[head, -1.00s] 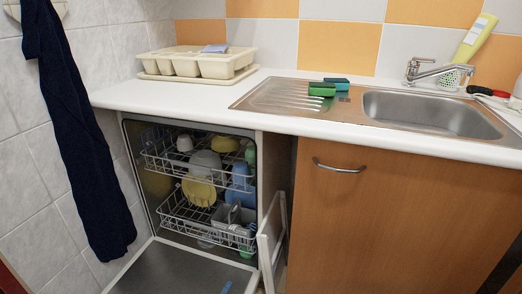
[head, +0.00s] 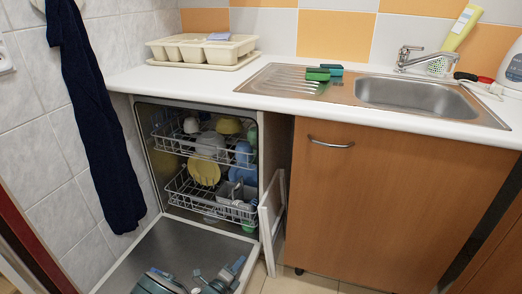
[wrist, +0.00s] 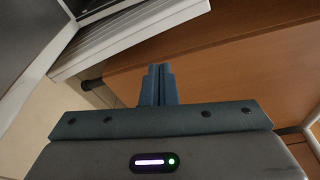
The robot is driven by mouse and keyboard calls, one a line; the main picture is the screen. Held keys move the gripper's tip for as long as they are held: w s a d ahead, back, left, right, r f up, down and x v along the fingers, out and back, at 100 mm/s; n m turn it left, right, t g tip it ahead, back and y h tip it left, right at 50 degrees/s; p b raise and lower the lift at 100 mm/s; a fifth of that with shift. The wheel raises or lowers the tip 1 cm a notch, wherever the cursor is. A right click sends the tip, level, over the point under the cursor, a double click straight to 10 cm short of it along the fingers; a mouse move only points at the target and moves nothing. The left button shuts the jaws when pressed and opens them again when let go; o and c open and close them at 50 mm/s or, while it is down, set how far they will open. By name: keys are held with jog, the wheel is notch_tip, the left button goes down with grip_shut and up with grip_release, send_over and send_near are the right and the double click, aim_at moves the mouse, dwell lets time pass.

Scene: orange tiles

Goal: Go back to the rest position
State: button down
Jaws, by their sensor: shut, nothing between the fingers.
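My gripper (wrist: 158,72) is shut and empty in the wrist view, its two blue-grey fingers pressed together in front of the wooden cabinet front. In the head view my gripper (head: 237,266) shows low in the picture, over the lowered dishwasher door (head: 180,248). It touches nothing that I can see.
The open dishwasher holds two racks (head: 212,192) with a yellow plate (head: 203,171) and other dishes. A narrow white panel (head: 270,215) stands out at its right. The sink cabinet (head: 365,200) is right of it. A dark towel (head: 95,120) hangs left. Tiled floor (head: 300,283) shows below.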

jog(key=s+d+r+m+g+p, duration=0.2)
jog(key=d+r+m+g+p, duration=0.2)
jog(key=d+r+m, duration=0.5)
jog(key=s+d+r+m+g+p, duration=0.25)
jog(key=r+m+g+p, duration=0.35)
jog(key=r, duration=0.8)
jog(key=s+d+r+m+g+p, duration=0.25)
jog(key=d+r+m, duration=0.35)
jog(key=r+m, duration=0.4)
jog(key=s+d+r+m+y+p, duration=0.1)
jog(key=s+r+m+y+p, duration=0.2)
jog(key=r, duration=0.8)
jog(key=s+d+r+m+y+p, duration=0.2)
jog(key=s+r+m+y+p, duration=0.1)
jog(key=s+r+m+p, duration=0.5)
jog(key=s+d+r+m+y+p, duration=0.2)
jog(key=s+r+m+p, duration=0.3)
jog(key=r, duration=0.8)
jog(key=shift+s+r+m+y, duration=0.35)
jog(key=shift+s+m, duration=0.7)
jog(key=shift+m, duration=1.05)
jog(key=shift+t, duration=0.25)
